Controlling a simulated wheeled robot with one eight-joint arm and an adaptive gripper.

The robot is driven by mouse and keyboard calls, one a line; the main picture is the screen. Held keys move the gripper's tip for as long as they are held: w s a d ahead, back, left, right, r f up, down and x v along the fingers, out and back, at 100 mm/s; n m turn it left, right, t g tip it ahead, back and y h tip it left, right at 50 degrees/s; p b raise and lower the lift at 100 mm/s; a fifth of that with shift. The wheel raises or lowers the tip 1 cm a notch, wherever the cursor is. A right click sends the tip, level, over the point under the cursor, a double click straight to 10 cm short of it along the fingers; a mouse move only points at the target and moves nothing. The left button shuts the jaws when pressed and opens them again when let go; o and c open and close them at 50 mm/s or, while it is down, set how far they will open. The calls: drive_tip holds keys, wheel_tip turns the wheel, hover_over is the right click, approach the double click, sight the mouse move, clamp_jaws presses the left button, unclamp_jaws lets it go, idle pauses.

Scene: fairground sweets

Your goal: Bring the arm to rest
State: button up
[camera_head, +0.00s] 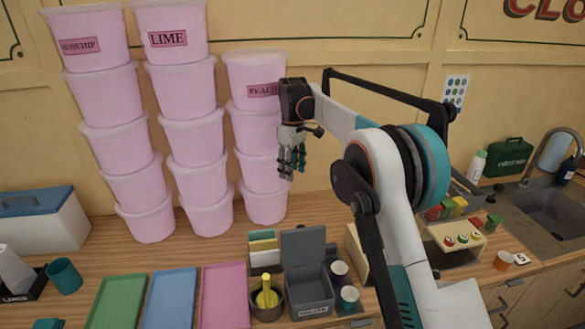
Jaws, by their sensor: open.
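My gripper (291,163) hangs at the end of my arm (385,150), pointing down. It is open and empty, with a small gap between its fingers. It is raised above the counter, in front of the right-hand stack of pink tubs labelled PEACH (255,122). The arm is bent and comes up from the bottom right of the view. It covers part of the counter behind it.
Stacks of pink tubs labelled LIME (181,88) and ROSEHIP (96,90) stand behind. Green (119,302), blue (170,300) and pink (223,297) trays lie in front. A grey open-lidded bin (309,287) stands right of a yellow-handled pot (267,298). A sink (552,212) is at right.

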drive_tip(key=shift+r, duration=0.1)
drive_tip(key=s+d+r+m+t+b, duration=0.2)
drive_tip(key=s+d+r+m+b, duration=0.15)
drive_tip(key=s+d, duration=0.5)
drive_tip(key=s+d+r+m+t+b, duration=0.25)
drive_tip(key=s+d+r, duration=0.35)
drive_tip(key=s, duration=0.4)
drive_tip(key=s+d+f+m+t+b, duration=0.1)
drive_tip(key=s+d+f+m+b, duration=0.1)
drive_tip(key=s+f, duration=0.3)
drive_tip(key=s+d+f+m+t+b, duration=0.1)
drive_tip(key=s+d+f, duration=0.3)
drive_tip(key=s, duration=0.8)
drive_tip(key=s+d+f+m+t+b, duration=0.1)
drive_tip(key=s+d+f+m+b, duration=0.1)
drive_tip(key=s+f, duration=0.5)
drive_tip(key=shift+s+d+m+b, duration=0.35)
drive_tip(key=shift+s+d+m, duration=0.05)
drive_tip(key=shift+s+d, duration=0.45)
